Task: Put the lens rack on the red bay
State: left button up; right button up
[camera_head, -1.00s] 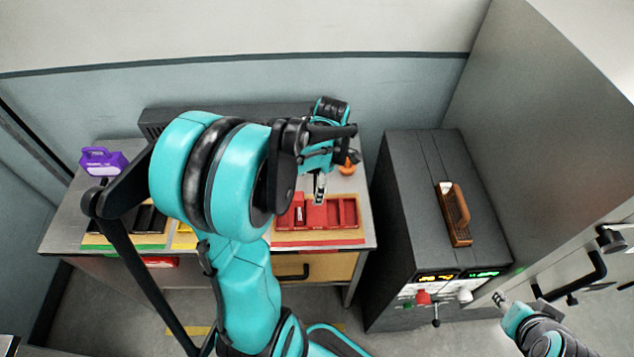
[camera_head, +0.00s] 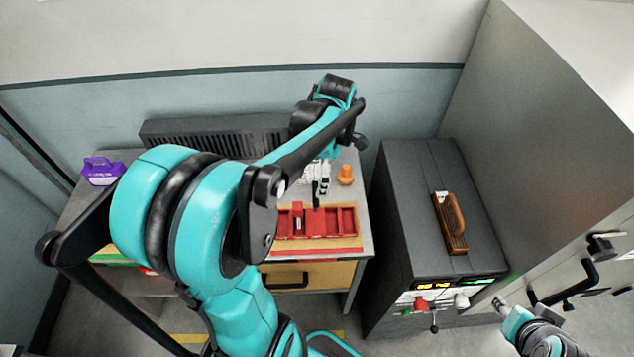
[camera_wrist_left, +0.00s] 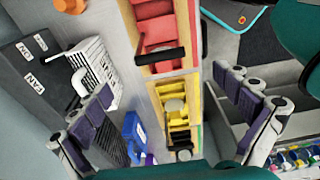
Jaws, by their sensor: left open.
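A white slotted rack, which looks like the lens rack, stands on the bench behind the trays (camera_wrist_left: 92,62). In the head view its white part (camera_head: 312,172) is partly covered by my left arm. The red bay (camera_head: 330,223) is a divided red tray near the bench's front right; it shows at the top of the left wrist view (camera_wrist_left: 155,22). My left gripper (camera_head: 320,187) is open, with nothing between its fingers, above the bench close to the white rack. My right gripper (camera_head: 500,303) is low at the right, too small to read.
A yellow bay (camera_wrist_left: 175,105) adjoins the red one. A blue bottle (camera_wrist_left: 133,128), a purple container (camera_head: 101,171) and an orange item (camera_head: 345,174) stand on the bench. A dark cabinet (camera_head: 420,190) with a brown handled object (camera_head: 450,222) stands to the right. My left arm hides the bench's middle.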

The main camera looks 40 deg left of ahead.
pick_arm(q)
jog(key=s+d+r+m+t, duration=0.1)
jog(key=s+d+m+t, duration=0.2)
jog(key=d+m, duration=0.4)
jog(key=s+d+r+m+t+h, duration=0.1)
jog(key=d+m+t, duration=0.4)
jog(key=m, duration=1.4)
jog(key=shift+s+d+r, duration=0.65)
jog(key=shift+s+d, duration=0.3)
jog(key=shift+d, duration=0.7)
